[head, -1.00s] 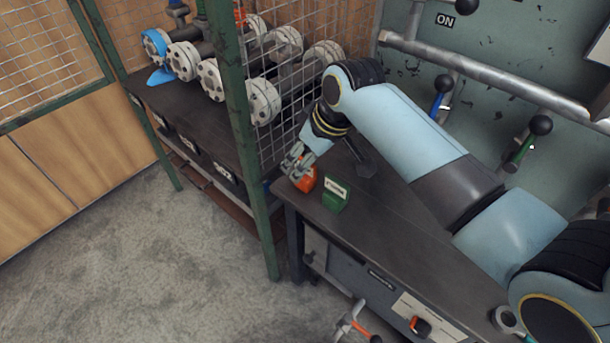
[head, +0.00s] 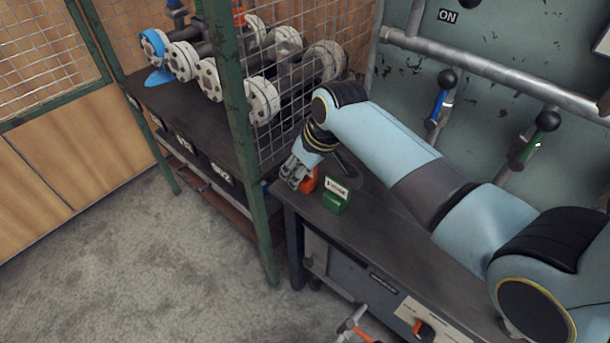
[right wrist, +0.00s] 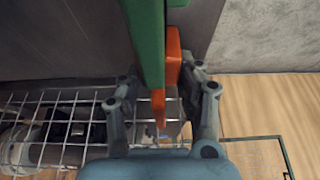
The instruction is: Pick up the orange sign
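The orange sign (head: 309,182) stands near the workbench's left end, partly hidden by my right gripper (head: 297,174). In the right wrist view, the orange sign (right wrist: 173,58) lies between the two spread fingers of my right gripper (right wrist: 165,80). The right finger is close to it; I cannot tell if they touch. A gap shows on the left finger's side. A green sign (head: 335,200) with a pale label stands just right of the orange one. Its green edge (right wrist: 149,40) partly covers the orange sign in the wrist view. My left gripper is not in view.
The dark workbench (head: 390,237) is mostly clear right of the signs. A green post (head: 245,130) and wire mesh stand just left of the bench. Flanged pipes (head: 262,100) lie on a shelf behind. Blue (head: 440,103) and green levers line the wall.

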